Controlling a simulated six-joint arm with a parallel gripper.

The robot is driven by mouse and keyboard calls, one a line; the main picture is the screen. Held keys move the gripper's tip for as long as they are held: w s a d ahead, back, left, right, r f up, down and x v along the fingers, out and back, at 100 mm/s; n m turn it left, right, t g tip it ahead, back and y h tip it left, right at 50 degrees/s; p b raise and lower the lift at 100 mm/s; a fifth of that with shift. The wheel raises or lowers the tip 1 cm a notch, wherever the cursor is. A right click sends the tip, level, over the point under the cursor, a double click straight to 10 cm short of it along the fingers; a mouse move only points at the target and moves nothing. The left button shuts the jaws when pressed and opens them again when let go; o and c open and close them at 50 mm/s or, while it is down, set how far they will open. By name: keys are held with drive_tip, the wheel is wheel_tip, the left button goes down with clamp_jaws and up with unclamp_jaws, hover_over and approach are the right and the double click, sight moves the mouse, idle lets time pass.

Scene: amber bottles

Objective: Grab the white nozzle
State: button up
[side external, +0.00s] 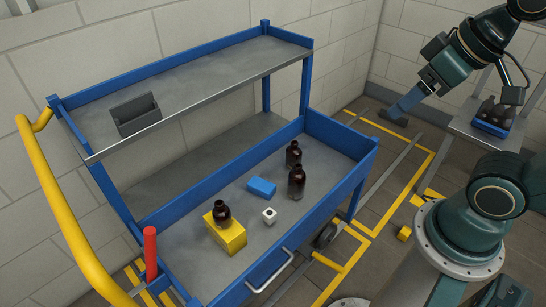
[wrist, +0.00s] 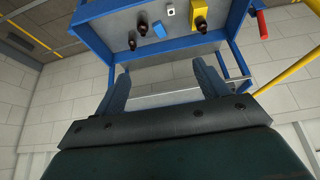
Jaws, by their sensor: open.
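The white nozzle (side external: 269,215), a small pale cube-like piece with a dark spot on top, sits on the grey lower shelf of the blue cart. It also shows at the top edge of the wrist view (wrist: 171,11). My gripper (side external: 398,108) is off to the right of the cart in the side view, higher than the lower shelf and well apart from the nozzle. In the wrist view its two blue fingers (wrist: 162,80) are spread apart with nothing between them.
Two brown bottles (side external: 297,181) and a blue block (side external: 262,187) stand near the nozzle. The upper shelf (side external: 205,82) overhangs the back; blue side walls (side external: 340,135) edge the lower shelf. A red post (side external: 150,250) stands front left.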

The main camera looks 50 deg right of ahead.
drive_tip(key=shift+c, duration=1.2)
drive_tip(key=w+a+f+m+g, duration=0.15)
drive_tip(key=w+f+m, duration=0.4)
drive_tip(key=w, duration=0.55)
drive_tip(key=w+a+f+m+g, duration=0.15)
drive_tip(key=w+f+m, duration=0.35)
drive_tip(key=w, duration=0.6)
drive_tip(key=w+a+f+m+g, duration=0.1)
drive_tip(key=w+f+m, duration=0.1)
drive_tip(key=f, duration=0.8)
drive_tip(key=w+a+f+m, duration=0.1)
drive_tip(key=w+f+m, duration=0.1)
drive_tip(key=f, duration=0.8)
drive_tip(key=w+a+f+m+g, duration=0.1)
drive_tip(key=w+f+m, duration=0.1)
drive_tip(key=f, duration=0.9)
drive_tip(key=shift+m+g, duration=0.3)
drive_tip(key=shift+m, duration=0.55)
